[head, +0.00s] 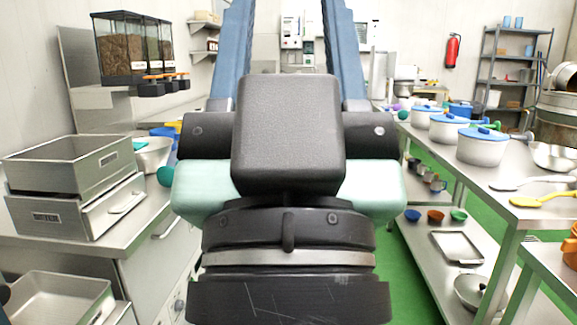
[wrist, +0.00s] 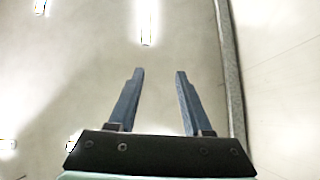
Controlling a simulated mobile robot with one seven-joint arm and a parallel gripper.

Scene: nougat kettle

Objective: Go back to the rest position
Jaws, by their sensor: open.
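My gripper (wrist: 159,72) shows in the wrist view with its two blue-grey fingers apart and nothing between them. Behind the fingers the wrist view shows only a pale ceiling with bright lamps and a wall. In the head view my arm's dark and mint-green links fill the middle. The blue fingers (head: 287,15) rise above them, wide apart, and their tips are cut off by the top edge. My gripper touches nothing that I can see.
At right a steel table (head: 480,185) bears several blue-lidded pots (head: 483,147). Green floor (head: 410,290) runs between them. A fire extinguisher (head: 452,50) hangs at the back.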

